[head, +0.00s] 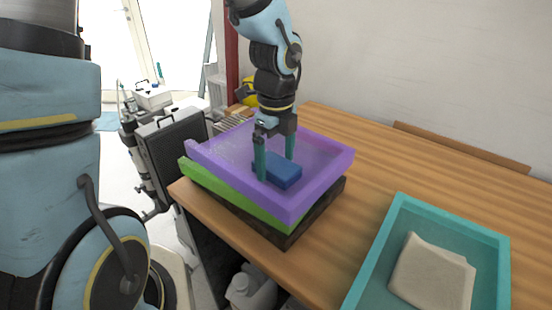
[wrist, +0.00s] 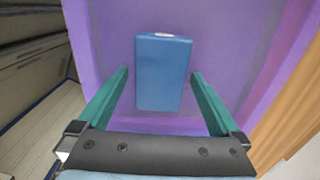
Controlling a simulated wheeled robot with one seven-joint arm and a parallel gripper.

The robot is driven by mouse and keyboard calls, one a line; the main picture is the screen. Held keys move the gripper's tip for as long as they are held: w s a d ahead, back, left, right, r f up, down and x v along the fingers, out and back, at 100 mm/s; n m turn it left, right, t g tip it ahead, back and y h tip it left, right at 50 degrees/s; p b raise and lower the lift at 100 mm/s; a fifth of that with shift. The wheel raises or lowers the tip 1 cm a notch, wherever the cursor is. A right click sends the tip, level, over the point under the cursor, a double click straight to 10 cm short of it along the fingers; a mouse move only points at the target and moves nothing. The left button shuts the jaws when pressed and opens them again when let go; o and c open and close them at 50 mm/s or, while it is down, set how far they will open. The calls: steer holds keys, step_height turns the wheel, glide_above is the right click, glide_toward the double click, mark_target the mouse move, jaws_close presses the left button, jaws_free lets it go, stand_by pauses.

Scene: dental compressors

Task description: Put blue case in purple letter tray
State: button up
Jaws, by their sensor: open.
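The blue case (head: 277,170) lies inside the purple letter tray (head: 318,186), on its floor near the front left part. In the wrist view the blue case (wrist: 163,85) lies flat on the purple tray's floor (wrist: 111,40). My gripper (head: 275,170) is over the tray, pointing down, with its two green fingers on either side of the case. In the wrist view my gripper (wrist: 160,85) is open, with a gap between each finger and the case. Whether the fingertips touch the tray floor I cannot tell.
The purple tray sits on a green tray (head: 235,197) over a dark base (head: 290,237) at the wooden table's (head: 375,160) left corner. A teal bin (head: 397,215) with a beige object (head: 432,274) stands at right. Bare tabletop lies between them. A wall runs behind.

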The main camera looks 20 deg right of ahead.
mark_target(276, 164)
steer(key=shift+r, duration=0.1)
step_height(276, 164, up, 12)
steer(key=w+a+f+n, duration=0.1)
steer(key=w+a+n, duration=0.1)
steer(key=a+n, duration=0.2)
steer(key=w+a+f+n, duration=0.2)
steer(key=a+n, duration=0.2)
steer(key=n, duration=0.1)
steer(key=w+a+f+n, duration=0.2)
steer(key=a+n, duration=0.2)
steer(key=n, duration=0.1)
steer(key=shift+w+a+t+b, duration=0.1)
steer(key=shift+a+t+b, duration=0.2)
steer(key=shift+a, duration=0.1)
steer(key=a+f+n+t, duration=0.1)
steer(key=a+f+n, duration=0.3)
steer(key=a+n, duration=0.9)
steer(key=n, duration=0.2)
steer(key=shift+n, duration=0.3)
steer(key=shift+a, duration=0.1)
steer(key=shift+c, duration=0.2)
